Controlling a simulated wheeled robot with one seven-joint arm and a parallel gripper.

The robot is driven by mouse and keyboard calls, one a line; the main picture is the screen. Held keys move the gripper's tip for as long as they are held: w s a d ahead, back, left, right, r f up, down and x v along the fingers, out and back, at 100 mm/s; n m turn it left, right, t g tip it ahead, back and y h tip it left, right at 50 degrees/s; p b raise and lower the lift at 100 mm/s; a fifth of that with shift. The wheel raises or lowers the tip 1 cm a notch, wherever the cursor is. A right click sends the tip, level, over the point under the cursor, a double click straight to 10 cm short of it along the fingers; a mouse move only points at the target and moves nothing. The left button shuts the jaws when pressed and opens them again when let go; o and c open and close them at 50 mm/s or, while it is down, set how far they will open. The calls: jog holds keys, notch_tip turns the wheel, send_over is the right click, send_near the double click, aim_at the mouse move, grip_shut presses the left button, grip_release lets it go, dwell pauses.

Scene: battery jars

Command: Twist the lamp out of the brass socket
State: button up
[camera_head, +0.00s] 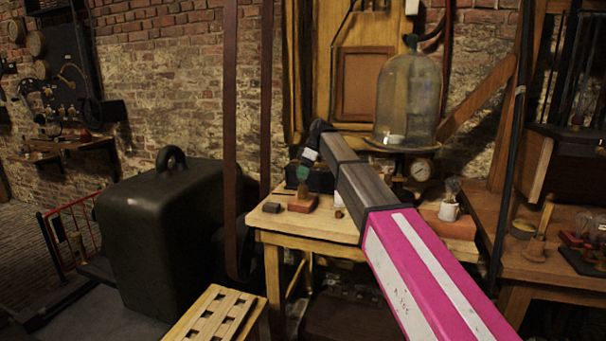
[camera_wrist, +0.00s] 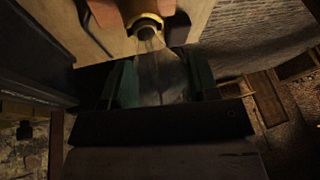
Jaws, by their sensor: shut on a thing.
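In the wrist view, the clear glass lamp (camera_wrist: 158,72) sits between the two green fingers of my gripper (camera_wrist: 163,80), which is shut on its bulb. The lamp's neck points into the brass socket (camera_wrist: 147,20), and I cannot tell whether it is still threaded in. In the head view, my gripper (camera_head: 304,170) is over the left part of the wooden table (camera_head: 320,224). A red-brown block (camera_head: 303,204) lies just below it. The lamp and socket are hard to make out there.
A glass bell jar (camera_head: 408,95) stands behind and right of my arm, above a round gauge (camera_head: 420,169). A small dark block (camera_head: 271,207) lies on the table's left. A large dark weight (camera_head: 160,235) stands left of the table.

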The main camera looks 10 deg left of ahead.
jog(key=shift+w+n+g+h, duration=0.1)
jog(key=shift+n+g+h, duration=0.25)
jog(key=shift+n, duration=0.75)
jog(key=n+g+h, duration=0.1)
jog(key=n, duration=0.2)
jog(key=shift+r, duration=1.2)
